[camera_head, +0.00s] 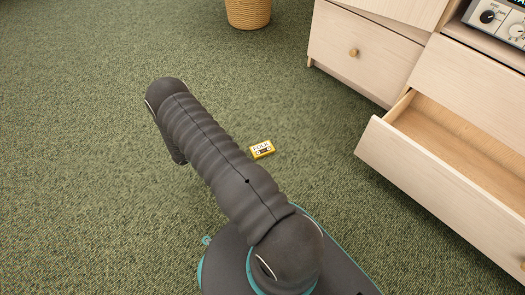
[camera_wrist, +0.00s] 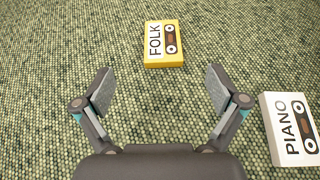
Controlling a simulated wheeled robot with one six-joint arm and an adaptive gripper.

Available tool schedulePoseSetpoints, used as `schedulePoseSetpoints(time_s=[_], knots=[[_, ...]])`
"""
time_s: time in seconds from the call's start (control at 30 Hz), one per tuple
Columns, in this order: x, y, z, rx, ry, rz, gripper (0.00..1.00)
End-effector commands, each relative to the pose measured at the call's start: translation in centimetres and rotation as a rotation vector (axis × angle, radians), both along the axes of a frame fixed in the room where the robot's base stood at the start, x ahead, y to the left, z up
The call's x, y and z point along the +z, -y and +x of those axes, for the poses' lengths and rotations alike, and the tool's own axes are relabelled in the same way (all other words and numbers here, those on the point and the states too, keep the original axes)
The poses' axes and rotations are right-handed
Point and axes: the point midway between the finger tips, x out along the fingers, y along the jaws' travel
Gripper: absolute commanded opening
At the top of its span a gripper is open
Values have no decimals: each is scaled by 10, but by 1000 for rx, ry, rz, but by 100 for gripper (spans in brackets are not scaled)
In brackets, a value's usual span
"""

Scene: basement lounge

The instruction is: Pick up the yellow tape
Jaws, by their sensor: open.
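The yellow tape (camera_wrist: 163,44) is a cassette box with a white label that reads FOLK, lying flat on the green carpet. In the wrist view it is at the top middle, ahead of my open gripper (camera_wrist: 160,85) and apart from both fingers. Nothing is between the fingers but carpet. In the head view the yellow tape (camera_head: 262,149) lies just right of my arm, and my gripper is not clearly seen there.
A white tape labelled PIANO (camera_wrist: 293,130) lies right of my gripper in the wrist view. In the head view, a pale wooden cabinet with an open drawer (camera_head: 440,180) stands at right. A woven basket (camera_head: 248,13) is at the top. Carpet at left is clear.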

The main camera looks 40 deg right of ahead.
Motion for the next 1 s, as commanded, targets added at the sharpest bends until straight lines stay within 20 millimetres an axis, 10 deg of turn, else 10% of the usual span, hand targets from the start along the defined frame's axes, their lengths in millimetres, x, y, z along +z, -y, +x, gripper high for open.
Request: schedulePoseSetpoints(time_s=[1.0], knots=[[-52,97,-27,10,-16,-5,96]])
